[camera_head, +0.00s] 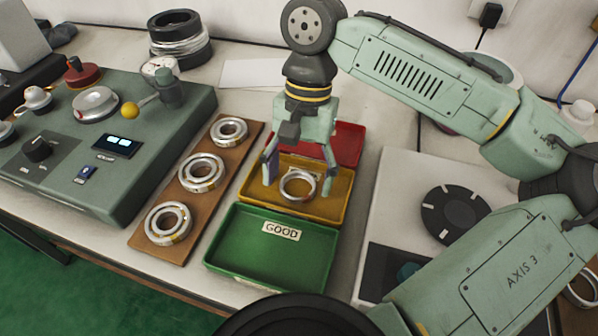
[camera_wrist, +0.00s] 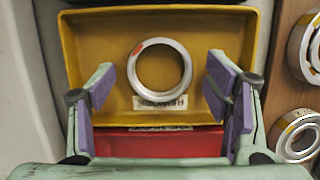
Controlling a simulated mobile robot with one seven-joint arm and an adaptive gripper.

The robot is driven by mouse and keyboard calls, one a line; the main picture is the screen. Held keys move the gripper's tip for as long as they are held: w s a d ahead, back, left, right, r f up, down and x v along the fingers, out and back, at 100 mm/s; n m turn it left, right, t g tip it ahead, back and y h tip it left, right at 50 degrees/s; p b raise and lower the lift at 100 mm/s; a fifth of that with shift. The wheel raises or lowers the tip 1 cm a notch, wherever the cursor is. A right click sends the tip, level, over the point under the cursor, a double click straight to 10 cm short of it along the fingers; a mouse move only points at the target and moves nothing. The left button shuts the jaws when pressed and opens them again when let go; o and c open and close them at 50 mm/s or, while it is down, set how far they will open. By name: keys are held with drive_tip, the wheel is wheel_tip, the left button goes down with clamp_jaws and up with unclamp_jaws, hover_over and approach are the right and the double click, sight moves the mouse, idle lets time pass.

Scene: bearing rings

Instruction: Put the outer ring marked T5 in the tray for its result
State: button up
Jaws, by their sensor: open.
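A bare silver ring (camera_head: 298,185) lies in the yellow tray (camera_head: 335,207), in the middle of the picture. In the wrist view the ring (camera_wrist: 188,68) lies flat on the tray floor, with a red mark on its upper left rim. I cannot read T5 on it. The yellow tray's label (camera_wrist: 162,102) is upside down there and partly covered by the ring. My gripper (camera_head: 298,178) is open above the yellow tray. In the wrist view its purple-padded fingers (camera_wrist: 163,82) stand apart on both sides of the ring, not touching it.
A green tray (camera_head: 265,255) labelled GOOD is in front, and a red tray (camera_head: 347,140) behind. A brown board (camera_head: 217,150) with several bearings lies left, beside a green test machine (camera_head: 130,180). A white unit with a dark dial (camera_head: 455,213) stands right.

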drive_tip(key=shift+r, duration=0.1)
drive_tip(key=v, duration=1.2)
